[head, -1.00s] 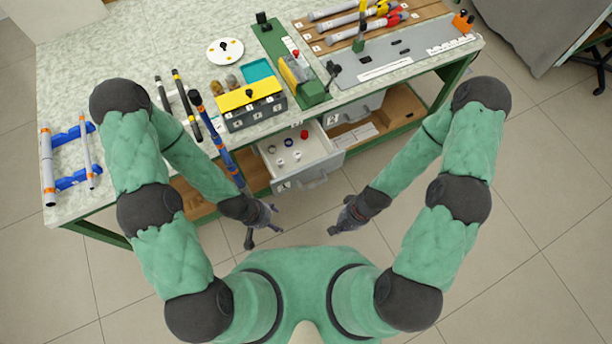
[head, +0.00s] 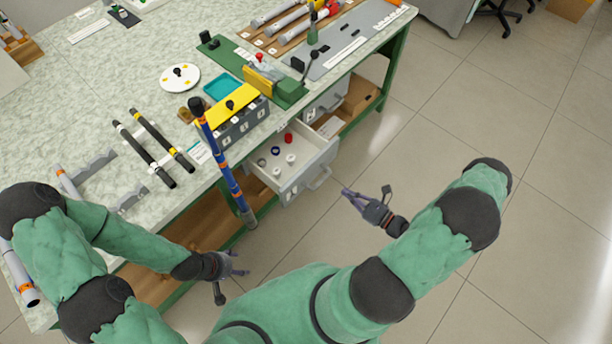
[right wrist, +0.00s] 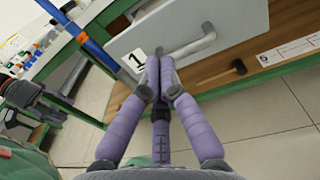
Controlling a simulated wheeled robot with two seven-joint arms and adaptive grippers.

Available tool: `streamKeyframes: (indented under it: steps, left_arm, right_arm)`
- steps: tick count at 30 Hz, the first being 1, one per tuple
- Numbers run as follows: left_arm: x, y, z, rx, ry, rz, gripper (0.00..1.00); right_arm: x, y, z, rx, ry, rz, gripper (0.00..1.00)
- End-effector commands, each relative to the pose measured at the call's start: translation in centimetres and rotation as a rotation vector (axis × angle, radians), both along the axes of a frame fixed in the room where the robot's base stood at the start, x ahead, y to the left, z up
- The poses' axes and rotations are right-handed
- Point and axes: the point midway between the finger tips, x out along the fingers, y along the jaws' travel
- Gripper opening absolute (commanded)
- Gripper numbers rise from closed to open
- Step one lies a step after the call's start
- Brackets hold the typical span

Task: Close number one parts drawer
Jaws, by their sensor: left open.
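The number one parts drawer (head: 318,160) is pulled out from under the workbench. It is a pale grey drawer with a bar handle, holding several small round parts. In the right wrist view its front (right wrist: 225,25) carries a "1" label (right wrist: 137,60) beside the handle (right wrist: 190,47). My right gripper (head: 346,191) is in front and to the right of the drawer in the head view. Its fingertips (right wrist: 160,62) are together, empty, and overlap the handle's left end in the wrist view; contact cannot be told. My left gripper (head: 240,264) is open and empty, below the bench edge.
A blue rod with orange bands (head: 224,165) stands by the bench edge, left of the drawer. A yellow-topped grey box (head: 240,127) sits on the bench above. Another grey drawer (head: 326,100) and a wooden shelf (head: 365,95) lie to the right. Floor before the drawer is clear.

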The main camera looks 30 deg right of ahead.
Motion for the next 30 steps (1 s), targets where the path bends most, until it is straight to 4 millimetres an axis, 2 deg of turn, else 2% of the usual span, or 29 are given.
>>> streamKeyframes:
  steps: [2,5,11,24,30]
  left_arm:
    - [0.0,0.0,-0.2,0.000,0.000,-0.001,0.65]
    - [0.0,0.0,-0.3,0.000,0.000,-0.001,0.65]
    - [0.0,0.0,-1.0,0.000,0.000,-0.001,0.65]
    - [0.0,0.0,-2.9,0.000,0.000,-0.001,0.65]
    - [0.0,0.0,-3.8,0.000,0.000,-0.001,0.65]
  right_arm:
    - [-0.1,-1.2,0.0,0.000,-0.016,-0.045,0.00]
    - [0.3,-1.4,0.1,0.002,-0.023,-0.059,0.00]
    - [2.6,-0.2,0.0,0.003,-0.023,-0.052,0.00]
    - [9.4,2.7,0.0,0.003,-0.023,-0.050,0.00]
    - [11.7,3.5,0.0,0.003,-0.022,-0.052,0.00]
